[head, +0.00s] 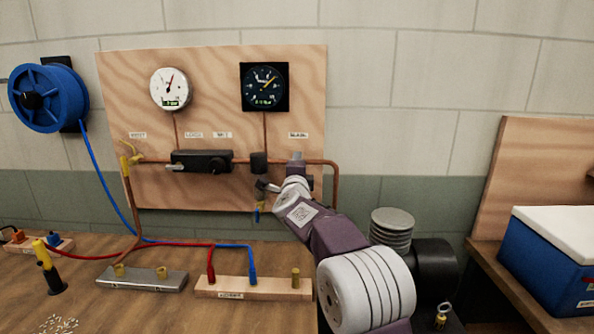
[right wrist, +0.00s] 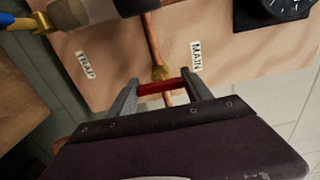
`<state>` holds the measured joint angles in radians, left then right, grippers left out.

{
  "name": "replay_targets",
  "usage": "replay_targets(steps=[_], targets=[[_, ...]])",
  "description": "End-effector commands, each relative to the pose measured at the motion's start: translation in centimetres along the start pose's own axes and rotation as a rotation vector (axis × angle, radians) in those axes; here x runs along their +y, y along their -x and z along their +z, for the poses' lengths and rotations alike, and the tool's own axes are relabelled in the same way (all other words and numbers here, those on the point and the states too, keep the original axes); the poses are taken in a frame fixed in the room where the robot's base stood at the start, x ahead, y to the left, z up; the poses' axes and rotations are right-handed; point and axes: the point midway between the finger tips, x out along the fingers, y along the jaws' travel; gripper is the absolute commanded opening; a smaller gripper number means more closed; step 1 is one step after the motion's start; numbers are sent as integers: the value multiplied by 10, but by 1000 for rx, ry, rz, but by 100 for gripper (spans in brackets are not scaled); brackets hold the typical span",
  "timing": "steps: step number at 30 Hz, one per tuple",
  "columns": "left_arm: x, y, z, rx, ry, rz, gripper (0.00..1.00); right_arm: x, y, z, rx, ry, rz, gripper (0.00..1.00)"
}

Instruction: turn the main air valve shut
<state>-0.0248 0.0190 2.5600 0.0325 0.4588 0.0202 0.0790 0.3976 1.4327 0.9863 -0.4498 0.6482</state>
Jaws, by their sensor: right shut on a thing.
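The main air valve has a red handle (right wrist: 160,88) on a copper pipe beside the MAIN label in the right wrist view. My right gripper (right wrist: 165,88) is shut on this handle, with one grey finger at each end of the red bar. A brass fitting lies just behind the bar. In the head view my right gripper (head: 297,157) reaches the copper pipe at the right of the plywood panel, below a small label. It hides the valve handle there. My left gripper is in neither view.
The panel (head: 215,78) carries a white gauge (head: 171,88), a black gauge (head: 265,86) and a dark pipe unit (head: 201,161). A blue hose reel (head: 48,97) hangs at left. Red and blue hoses cross the bench to a wooden block (head: 253,289). A blue cooler (head: 556,258) stands at right.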

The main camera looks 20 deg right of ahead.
Motion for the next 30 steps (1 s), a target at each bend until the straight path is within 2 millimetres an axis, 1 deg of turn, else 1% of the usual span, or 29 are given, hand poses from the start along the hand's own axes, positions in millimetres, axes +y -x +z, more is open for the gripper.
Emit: replay_targets(steps=[5, 6, 8, 16, 19, 22, 27, 30], targets=[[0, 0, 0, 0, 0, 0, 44, 2, 0, 0, 0, -3, 4, 18], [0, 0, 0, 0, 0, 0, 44, 2, 0, 0, 0, -3, 4, 64], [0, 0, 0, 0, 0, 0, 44, 2, 0, 0, 0, -3, 4, 80], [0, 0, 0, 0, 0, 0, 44, 1, 0, 0, 0, -1, 2, 80], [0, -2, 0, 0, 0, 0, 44, 1, 5, 0, -1, -1, 1, 80], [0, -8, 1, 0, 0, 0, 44, 2, 20, 0, -1, -1, 1, 80], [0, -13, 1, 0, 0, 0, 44, 2, 55, 0, -2, -2, 0, 80], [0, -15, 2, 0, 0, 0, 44, 2, 73, 0, -1, -1, 1, 80]])
